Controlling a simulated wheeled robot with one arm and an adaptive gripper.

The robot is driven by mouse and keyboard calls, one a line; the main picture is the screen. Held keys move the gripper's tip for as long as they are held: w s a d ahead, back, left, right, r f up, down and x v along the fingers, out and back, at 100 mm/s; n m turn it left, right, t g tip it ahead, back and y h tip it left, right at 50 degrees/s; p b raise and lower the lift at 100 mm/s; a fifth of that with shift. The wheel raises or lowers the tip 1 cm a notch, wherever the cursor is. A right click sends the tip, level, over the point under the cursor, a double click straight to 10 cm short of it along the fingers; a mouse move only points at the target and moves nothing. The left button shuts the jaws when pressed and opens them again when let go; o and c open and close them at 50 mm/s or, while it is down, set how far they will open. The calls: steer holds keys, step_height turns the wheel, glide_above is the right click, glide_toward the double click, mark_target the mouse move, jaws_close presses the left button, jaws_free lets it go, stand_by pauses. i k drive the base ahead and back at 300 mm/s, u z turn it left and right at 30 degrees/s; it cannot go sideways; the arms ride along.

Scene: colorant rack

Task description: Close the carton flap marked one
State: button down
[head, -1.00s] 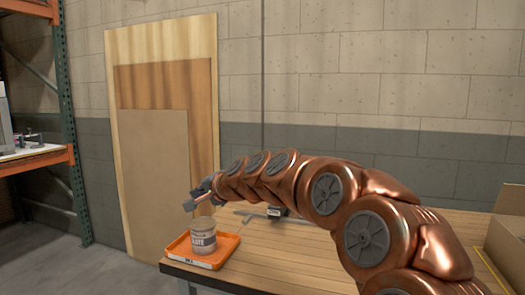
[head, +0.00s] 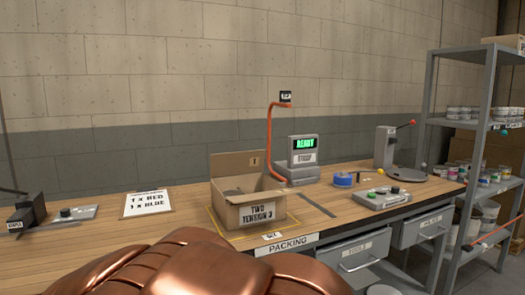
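An open cardboard carton (head: 277,208) stands on the packing bench, inside a yellow outline. Its front bears the words "TWO TENSION 3". A flap (head: 236,163) stands upright at the carton's back, with a small mark that may be a one. The carton's inside is partly visible; its floor is hidden. My copper arm fills the bottom foreground, in front of the bench edge. My gripper is out of view.
A "READY" display unit (head: 303,158) and an orange curved post (head: 271,140) stand behind the carton. A printed order card (head: 148,203) lies to its left. Blue tape (head: 343,180) and a button box (head: 384,198) are to its right. Grey shelving (head: 485,120) stands far right.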

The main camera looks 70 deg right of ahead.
mark_target(238, 163)
steer(key=u, duration=0.1)
steer(key=k, duration=0.55)
steer(key=z, duration=1)
steer(key=i, duration=0.95)
